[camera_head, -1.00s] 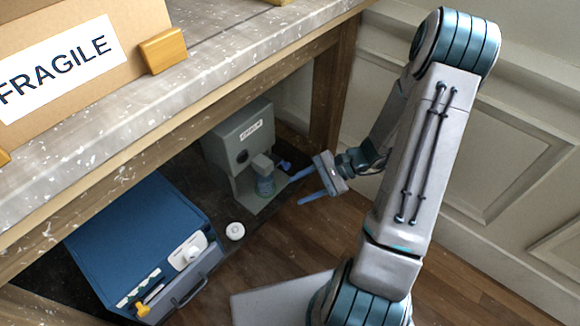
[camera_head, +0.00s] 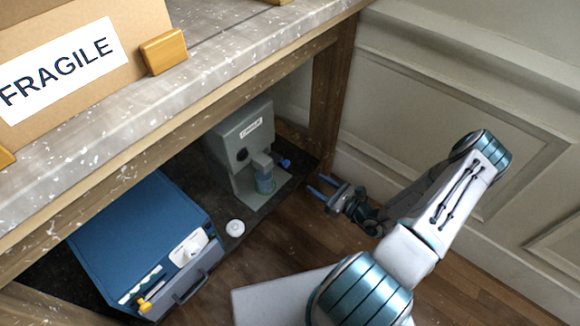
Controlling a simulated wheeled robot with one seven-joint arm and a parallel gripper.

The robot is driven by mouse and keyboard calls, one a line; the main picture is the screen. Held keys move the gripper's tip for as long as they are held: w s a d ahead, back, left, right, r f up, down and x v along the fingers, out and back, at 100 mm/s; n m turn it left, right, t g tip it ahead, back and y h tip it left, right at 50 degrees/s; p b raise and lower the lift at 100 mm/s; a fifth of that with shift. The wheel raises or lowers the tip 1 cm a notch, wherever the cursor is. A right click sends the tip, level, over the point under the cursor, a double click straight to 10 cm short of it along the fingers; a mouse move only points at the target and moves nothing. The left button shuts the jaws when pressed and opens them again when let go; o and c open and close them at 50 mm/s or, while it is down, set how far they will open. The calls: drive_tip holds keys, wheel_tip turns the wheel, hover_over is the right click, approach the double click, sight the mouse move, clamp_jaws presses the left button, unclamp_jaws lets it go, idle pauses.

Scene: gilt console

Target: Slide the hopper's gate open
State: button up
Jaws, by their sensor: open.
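The hopper (camera_head: 236,140) is a grey box with a white label, standing on the dark low shelf under the console. A round dark hole shows on its front. A spout block sits at its lower right, with a bluish clear cup (camera_head: 265,181) under it. A small blue knob (camera_head: 285,163) sticks out to the right of the spout; it may belong to the gate, and the gate itself cannot be made out. My gripper (camera_head: 319,186) is open and empty, right of the hopper and apart from it, its blue fingers pointing left towards the knob.
A blue case (camera_head: 140,235) with a handle and a yellow-tipped item stands left on the shelf (camera_head: 215,257). A white round lid (camera_head: 235,228) lies between case and hopper. The console top (camera_head: 215,80) overhangs, and its wooden leg (camera_head: 328,105) stands behind my gripper. A cardboard box (camera_head: 75,45) sits above.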

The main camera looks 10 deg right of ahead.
sight(288, 165)
drive_tip(key=b+x, duration=0.3)
drive_tip(key=x, duration=0.9)
drive_tip(key=shift+w+a, duration=0.1)
